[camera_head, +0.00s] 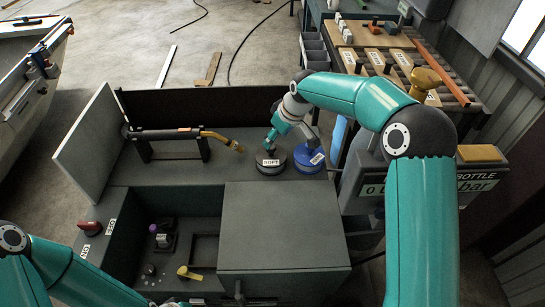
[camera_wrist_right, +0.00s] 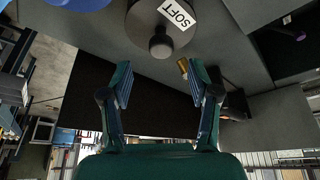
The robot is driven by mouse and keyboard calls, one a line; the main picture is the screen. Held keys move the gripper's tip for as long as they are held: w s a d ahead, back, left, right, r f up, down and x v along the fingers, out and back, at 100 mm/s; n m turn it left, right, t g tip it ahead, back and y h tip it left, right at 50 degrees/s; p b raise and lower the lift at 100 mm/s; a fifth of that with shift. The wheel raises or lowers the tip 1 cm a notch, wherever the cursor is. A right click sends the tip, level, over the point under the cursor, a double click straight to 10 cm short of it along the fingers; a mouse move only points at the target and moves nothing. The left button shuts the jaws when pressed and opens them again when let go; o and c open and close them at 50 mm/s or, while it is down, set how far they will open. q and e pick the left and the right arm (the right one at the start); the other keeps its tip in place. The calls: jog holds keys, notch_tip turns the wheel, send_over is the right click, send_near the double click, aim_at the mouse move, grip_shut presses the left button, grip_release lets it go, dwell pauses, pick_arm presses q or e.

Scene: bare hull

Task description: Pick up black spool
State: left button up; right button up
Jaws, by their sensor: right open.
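The black spool (camera_head: 270,166) stands upright on the dark bench top, with a white SOFT label. In the right wrist view the black spool (camera_wrist_right: 150,27) shows at the top edge, partly cut off, with a round knob on it. My right gripper (camera_head: 273,140) is just above the spool in the head view. In the right wrist view my right gripper (camera_wrist_right: 159,88) is open and empty, its fingers spread below the knob in the picture and apart from it. My left arm shows at the bottom left; its gripper is not visible.
A blue spool (camera_head: 308,159) stands close to the right of the black one. A torch-like tool (camera_head: 180,134) lies on a stand to the left, its brass tip pointing at the spool. A grey box lid (camera_head: 270,225) is in front. An open compartment (camera_head: 125,238) is at the left.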

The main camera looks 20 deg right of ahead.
aim_at(271, 155)
jog(key=shift+w+a+f, duration=0.15)
jog(key=shift+w+f, duration=0.05)
jog(key=shift+f, duration=0.4)
jog(key=shift+w+a+f+p, duration=0.1)
jog(key=shift+f+p, duration=0.45)
jog(key=shift+f, duration=0.05)
jog(key=p+x, duration=0.1)
jog(key=x, duration=0.2)
jog(key=shift+f, duration=0.2)
jog(key=shift+w+f, duration=0.1)
jog(key=shift+f, duration=0.2)
grip_shut()
jog(key=shift+r, duration=0.1)
